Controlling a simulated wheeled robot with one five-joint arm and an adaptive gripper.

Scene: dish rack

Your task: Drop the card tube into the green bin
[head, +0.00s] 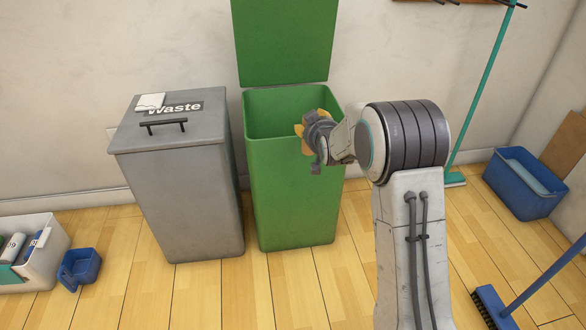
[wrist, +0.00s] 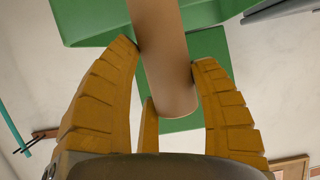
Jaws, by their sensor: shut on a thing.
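The green bin (head: 290,190) stands open in the head view, its lid (head: 285,40) raised against the wall. My gripper (head: 303,131) is at the right part of the bin's opening, its yellow fingers near the front rim. In the wrist view my gripper (wrist: 165,52) is shut on the card tube (wrist: 165,75), a plain brown cylinder between the fingers. Green bin surfaces (wrist: 90,20) show behind the tube there.
A closed grey waste bin (head: 190,190) stands left of the green bin, with a white item (head: 150,102) on its lid. A white crate (head: 42,262) and small blue tub (head: 80,267) are at far left. A blue bucket (head: 525,185) and brooms (head: 490,303) are right.

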